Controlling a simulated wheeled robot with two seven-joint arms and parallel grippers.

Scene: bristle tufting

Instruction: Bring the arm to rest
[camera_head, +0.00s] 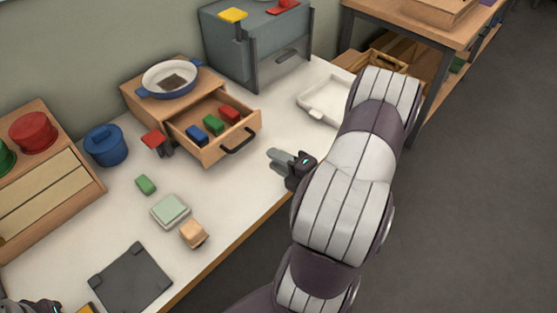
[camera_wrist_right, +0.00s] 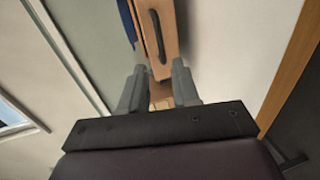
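My right gripper (camera_head: 279,157) is above the table's right edge, just right of the open drawer (camera_head: 223,141). In the wrist view, its two grey fingers (camera_wrist_right: 158,84) stand apart with nothing visibly held between them. The drawer's dark handle (camera_head: 238,140) is beyond the fingertips and also shows in the wrist view (camera_wrist_right: 158,38). My right arm reaches in from the bottom of the head view. Only a dark piece of my left arm (camera_head: 30,306) shows at the bottom left corner; its fingers cannot be made out.
The drawer holds blue, green and red blocks. A blue-rimmed dish (camera_head: 171,79) stands on its cabinet. A white tray (camera_head: 322,94) lies right of it. A green block (camera_head: 146,185), pale green pad (camera_head: 170,210), tan block (camera_head: 193,234) and dark plate (camera_head: 131,277) lie in front.

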